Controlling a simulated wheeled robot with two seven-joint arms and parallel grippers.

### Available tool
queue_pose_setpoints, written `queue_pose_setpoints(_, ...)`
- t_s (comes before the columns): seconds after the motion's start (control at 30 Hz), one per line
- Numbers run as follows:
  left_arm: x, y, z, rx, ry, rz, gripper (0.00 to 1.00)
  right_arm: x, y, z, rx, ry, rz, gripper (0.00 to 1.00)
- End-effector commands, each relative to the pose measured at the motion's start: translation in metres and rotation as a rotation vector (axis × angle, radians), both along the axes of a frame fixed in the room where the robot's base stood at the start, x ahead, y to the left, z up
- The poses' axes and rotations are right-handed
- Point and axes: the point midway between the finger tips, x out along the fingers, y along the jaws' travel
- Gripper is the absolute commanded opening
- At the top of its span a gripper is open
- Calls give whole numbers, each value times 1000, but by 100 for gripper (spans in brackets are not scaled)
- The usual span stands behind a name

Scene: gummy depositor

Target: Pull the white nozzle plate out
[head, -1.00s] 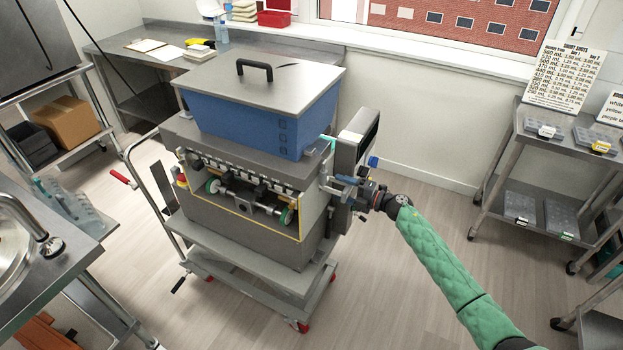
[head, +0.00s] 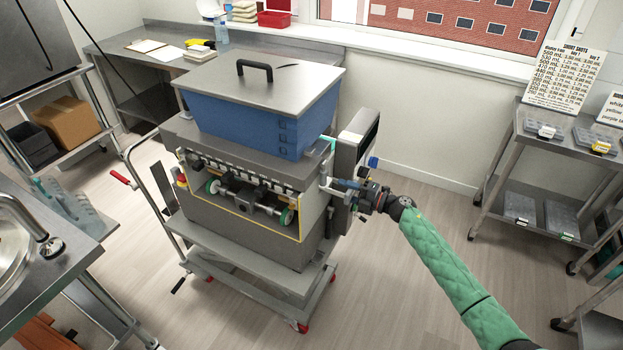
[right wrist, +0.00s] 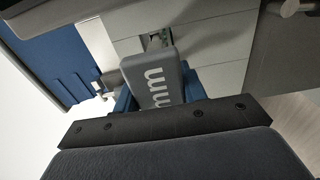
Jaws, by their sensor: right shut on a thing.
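The depositor (head: 245,235) stands on a wheeled cart, with a blue hopper (head: 245,118) on top and rollers in its open front. My right gripper (head: 340,184) is at its right side, below the grey box there. In the right wrist view my right gripper (right wrist: 158,88) has its blue fingers shut on a grey block (right wrist: 153,78) with white "mm" lettering. The block's far end meets a small opening in the pale machine side. I cannot make out the white nozzle plate itself; whether the block is part of it is unclear. My left gripper is out of view.
A grey control box (head: 355,145) juts from the machine's right side, close above my right gripper. A steel shelf cart (head: 545,150) with trays stands at the right. The floor (head: 400,300) between them is clear. A steel counter (head: 45,250) is at the left.

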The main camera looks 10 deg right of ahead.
Motion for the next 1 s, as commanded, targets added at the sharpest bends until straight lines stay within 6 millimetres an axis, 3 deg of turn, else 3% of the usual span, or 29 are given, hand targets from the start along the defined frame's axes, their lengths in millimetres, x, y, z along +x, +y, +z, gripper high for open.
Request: queue_pose_setpoints(1.0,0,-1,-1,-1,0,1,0,-21,-32,-1,-3,1,-1,5)
